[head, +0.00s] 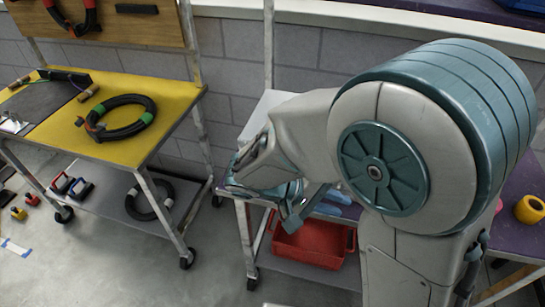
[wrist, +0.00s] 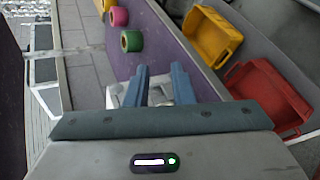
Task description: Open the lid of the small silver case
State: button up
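My gripper (head: 333,203) is low over the purple bench, pointing right, with much of it hidden behind my arm in the head view. In the wrist view its two blue fingers (wrist: 160,68) stand apart with a gap between them. A pale silver-white object (wrist: 158,93), probably the small silver case, shows between and beside the fingers. It is partly covered by them and by my gripper's body. I cannot tell whether the fingers touch it or how its lid stands. My arm hides this part of the bench in the head view.
The purple bench (wrist: 125,62) holds tape rolls, including a green one (wrist: 131,41) and a pink one (wrist: 119,16). A red bin (wrist: 268,95) and yellow bin (wrist: 212,37) sit lower, beside it. A yellow-topped cart (head: 165,92) stands left; floor (head: 120,250) is clear between.

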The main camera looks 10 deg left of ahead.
jog(key=s+a+f+n+t+y, duration=0.1)
jog(key=s+a+n+t, duration=0.15)
jog(key=a+t, duration=0.7)
jog(key=s+a+f+n+t+y, duration=0.1)
jog(key=a+n+t, duration=0.4)
jog(key=a, duration=0.7)
jog(key=shift+m+t, duration=0.25)
jog(key=shift+m, duration=0.5)
jog(key=p+x, duration=0.3)
jog(key=x, duration=1)
jog(key=shift+w+d+r, duration=0.1)
jog(key=shift+w, duration=0.25)
grip_shut()
